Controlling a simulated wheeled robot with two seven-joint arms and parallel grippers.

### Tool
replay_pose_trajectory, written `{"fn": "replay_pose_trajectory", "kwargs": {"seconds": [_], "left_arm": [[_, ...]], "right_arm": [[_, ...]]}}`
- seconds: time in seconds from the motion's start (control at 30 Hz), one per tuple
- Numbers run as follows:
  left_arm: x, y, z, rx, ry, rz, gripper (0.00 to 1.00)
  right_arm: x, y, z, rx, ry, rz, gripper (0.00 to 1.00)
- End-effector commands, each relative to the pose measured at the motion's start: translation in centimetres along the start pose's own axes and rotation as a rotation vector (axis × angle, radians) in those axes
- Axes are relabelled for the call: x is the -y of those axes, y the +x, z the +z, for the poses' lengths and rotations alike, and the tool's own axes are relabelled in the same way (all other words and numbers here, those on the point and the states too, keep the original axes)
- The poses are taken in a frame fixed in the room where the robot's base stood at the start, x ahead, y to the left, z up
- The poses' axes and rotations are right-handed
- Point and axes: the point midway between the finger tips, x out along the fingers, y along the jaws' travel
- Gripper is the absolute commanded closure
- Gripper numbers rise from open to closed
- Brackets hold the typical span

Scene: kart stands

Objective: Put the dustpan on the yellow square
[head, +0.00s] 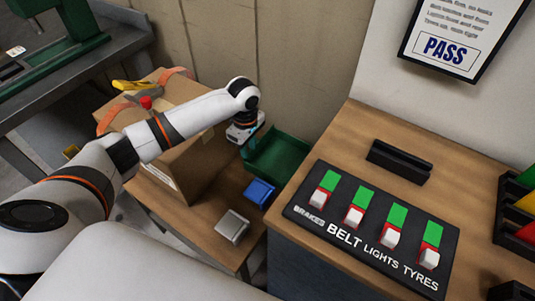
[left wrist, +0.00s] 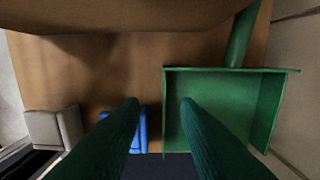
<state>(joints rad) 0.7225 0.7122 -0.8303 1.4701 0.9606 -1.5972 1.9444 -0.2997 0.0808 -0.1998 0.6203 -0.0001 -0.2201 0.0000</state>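The green dustpan (head: 280,157) lies on the low wooden table, between the cardboard box and the counter. In the left wrist view, the dustpan (left wrist: 222,100) is on the right, with its handle (left wrist: 241,38) pointing away towards the top. My left gripper (head: 242,132) is above the table beside the dustpan and the box. In the left wrist view its two dark green fingers (left wrist: 160,102) are apart with nothing held between them; the right finger overlaps the pan's near left part. I see no yellow square. My right gripper is not in view.
A cardboard box (head: 190,160) stands close to my left arm. A blue container (head: 260,192) and a grey one (head: 232,226) are on the low table (head: 175,205). The higher counter (head: 335,140) at right carries a switch panel (head: 375,245) and a black holder (head: 400,162).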

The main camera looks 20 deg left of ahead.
Motion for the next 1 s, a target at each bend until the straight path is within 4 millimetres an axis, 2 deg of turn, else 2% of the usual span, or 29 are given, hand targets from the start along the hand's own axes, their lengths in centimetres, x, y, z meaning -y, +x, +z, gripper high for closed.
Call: {"fn": "replay_pose_trajectory", "kwargs": {"seconds": [0.03, 0.2, 0.47, 0.7, 0.83, 1.0], "left_arm": [[-0.1, 1.1, 0.0, 0.001, 0.000, 0.004, 0.71], [0.0, 3.9, 0.0, 0.001, -0.001, 0.002, 0.71], [0.2, 6.0, -0.1, 0.001, -0.001, 0.001, 0.71], [0.6, 9.5, -0.3, 0.001, 0.000, 0.001, 0.71], [0.6, 10.3, -0.2, 0.001, 0.000, 0.000, 0.71], [0.6, 10.4, -0.2, 0.001, 0.000, 0.000, 0.71]], "right_arm": [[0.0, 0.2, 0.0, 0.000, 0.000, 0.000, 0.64], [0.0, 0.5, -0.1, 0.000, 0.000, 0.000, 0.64], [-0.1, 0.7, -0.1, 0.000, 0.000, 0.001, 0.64], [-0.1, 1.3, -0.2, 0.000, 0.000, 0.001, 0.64], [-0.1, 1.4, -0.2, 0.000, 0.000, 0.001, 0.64], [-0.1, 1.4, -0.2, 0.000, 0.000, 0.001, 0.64]]}}
